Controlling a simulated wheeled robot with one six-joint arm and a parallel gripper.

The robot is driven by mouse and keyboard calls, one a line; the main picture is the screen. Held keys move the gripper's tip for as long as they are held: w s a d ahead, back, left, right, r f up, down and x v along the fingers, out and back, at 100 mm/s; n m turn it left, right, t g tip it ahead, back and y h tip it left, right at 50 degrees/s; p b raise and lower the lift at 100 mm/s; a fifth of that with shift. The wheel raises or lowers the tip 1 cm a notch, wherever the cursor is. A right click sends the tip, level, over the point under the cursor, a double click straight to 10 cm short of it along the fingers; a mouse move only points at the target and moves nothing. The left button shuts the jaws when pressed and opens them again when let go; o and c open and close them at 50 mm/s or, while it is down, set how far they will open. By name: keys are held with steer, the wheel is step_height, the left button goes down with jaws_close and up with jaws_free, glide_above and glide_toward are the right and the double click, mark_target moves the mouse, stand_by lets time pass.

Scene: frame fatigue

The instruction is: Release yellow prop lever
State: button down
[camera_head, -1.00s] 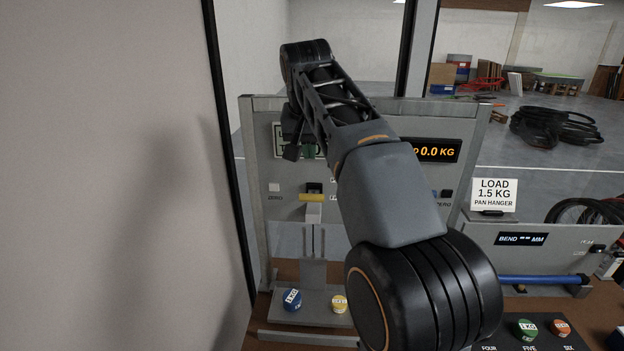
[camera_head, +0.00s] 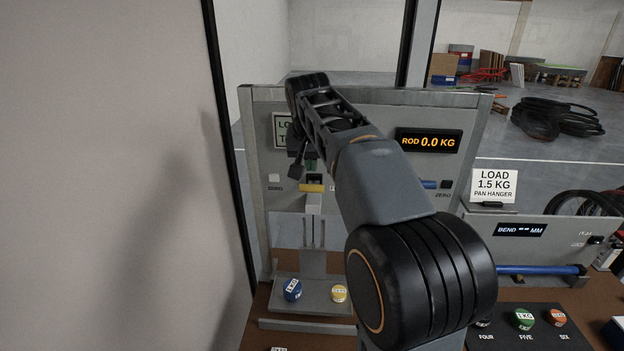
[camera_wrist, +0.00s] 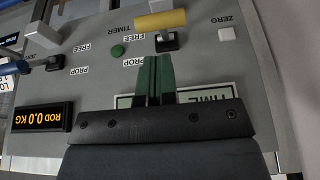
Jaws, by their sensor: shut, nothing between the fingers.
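The yellow prop lever (camera_head: 312,188) is a short yellow bar on a black mount, on the upright grey panel. In the wrist view, which is turned upside down, the yellow lever (camera_wrist: 160,19) lies across the top, just beyond my fingertips. My gripper (camera_wrist: 155,60) has green fingers that are shut together with nothing between them. In the head view my gripper (camera_head: 310,167) is just above the lever, in front of the panel. The wrist view shows a small gap between fingertips and bar. Labels PROP and FREE (camera_wrist: 133,38) stand beside the lever's mount.
A green button (camera_wrist: 118,50) and a white ZERO button (camera_wrist: 226,34) are near the lever. The display (camera_head: 429,141) reads ROD 0.0 KG. A blue weight (camera_head: 292,290) and a yellow weight (camera_head: 339,293) rest on the lower ledge. A blue handle (camera_head: 428,184) is at the right.

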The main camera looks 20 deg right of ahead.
mark_target(313, 185)
steer(key=shift+s+p+x, duration=0.1)
steer(key=shift+p+x, duration=0.1)
steer(key=shift+x, duration=1.25)
steer(key=shift+s+p+x, duration=0.15)
steer(key=shift+x, duration=1.3)
steer(key=shift+a+f, duration=0.15)
